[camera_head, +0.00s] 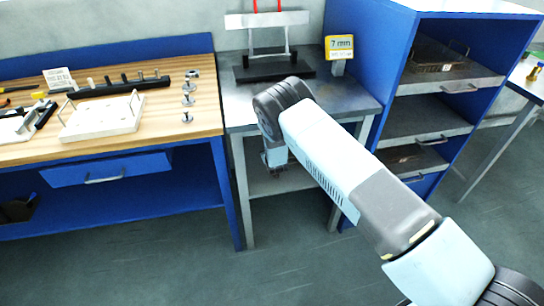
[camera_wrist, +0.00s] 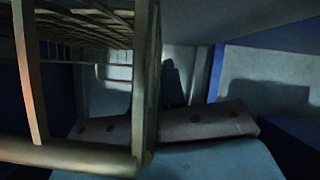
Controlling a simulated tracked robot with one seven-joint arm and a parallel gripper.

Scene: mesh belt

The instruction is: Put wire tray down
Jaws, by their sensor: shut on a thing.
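A wire tray (camera_wrist: 85,158) fills the left of the wrist view, with a thick pale rim bar, upright bars and mesh above. My gripper (camera_head: 275,163) hangs low beside the front of the steel bench in the head view. It is shut on the tray; grey finger parts show behind the bars in the wrist view. The exact contact is hidden. In the head view my arm hides most of the held tray, and only small dark parts show by the gripper. Another wire basket (camera_head: 437,66) sits on the top shelf of the blue cabinet.
The steel bench (camera_head: 232,113) carries a black stand (camera_head: 275,68) and a yellow "7 mm" display (camera_head: 339,47). A wooden workbench (camera_head: 198,128) stands left; the blue cabinet (camera_head: 372,40) stands right. A lower shelf (camera_head: 300,180) lies under the steel bench. The floor in front is clear.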

